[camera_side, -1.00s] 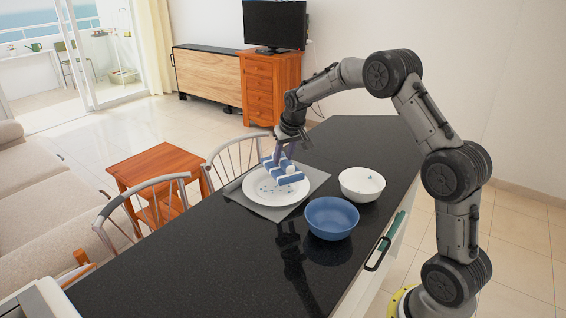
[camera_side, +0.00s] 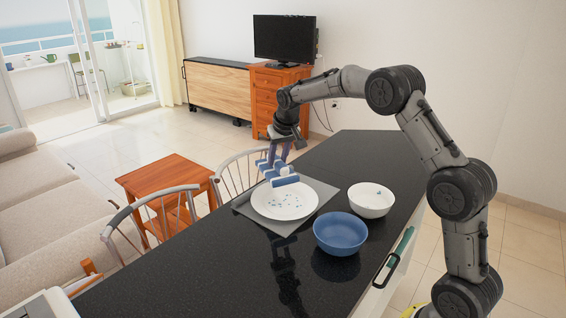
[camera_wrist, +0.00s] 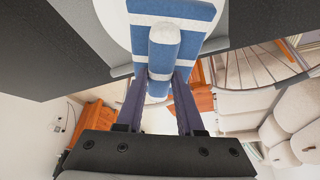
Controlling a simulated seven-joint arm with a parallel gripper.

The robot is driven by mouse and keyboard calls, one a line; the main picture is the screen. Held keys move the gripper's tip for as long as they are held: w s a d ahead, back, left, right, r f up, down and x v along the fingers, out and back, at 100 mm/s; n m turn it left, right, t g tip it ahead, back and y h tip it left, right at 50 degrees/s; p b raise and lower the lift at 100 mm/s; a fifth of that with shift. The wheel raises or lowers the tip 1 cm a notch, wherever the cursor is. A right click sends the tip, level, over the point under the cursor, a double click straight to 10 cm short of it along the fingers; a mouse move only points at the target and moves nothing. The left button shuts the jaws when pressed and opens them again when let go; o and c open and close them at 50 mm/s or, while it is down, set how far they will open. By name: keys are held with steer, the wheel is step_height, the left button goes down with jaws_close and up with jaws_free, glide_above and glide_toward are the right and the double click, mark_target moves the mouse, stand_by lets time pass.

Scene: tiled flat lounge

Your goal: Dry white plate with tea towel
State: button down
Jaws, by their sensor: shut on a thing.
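My gripper (camera_side: 282,163) is shut on the blue-and-white striped tea towel (camera_side: 279,176). The wrist view shows the towel (camera_wrist: 196,44) as a folded pad with a roll pinched between the two fingers (camera_wrist: 163,78). The white plate (camera_side: 283,207) lies on a grey mat, with several blue drops on its surface. The towel is at the plate's far edge in the side view and hides part of its rim. I cannot tell whether it touches the plate. The wrist view shows only part of the plate (camera_wrist: 113,18), behind the towel.
The grey mat (camera_side: 243,209) lies on the black counter (camera_side: 195,262). A white bowl (camera_side: 371,203) with blue spots and a blue bowl (camera_side: 340,233) stand right of the plate. Chairs (camera_side: 168,190) stand along the counter's left edge.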

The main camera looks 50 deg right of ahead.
steer(key=shift+f, duration=3.15)
steer(key=shift+f, duration=0.45)
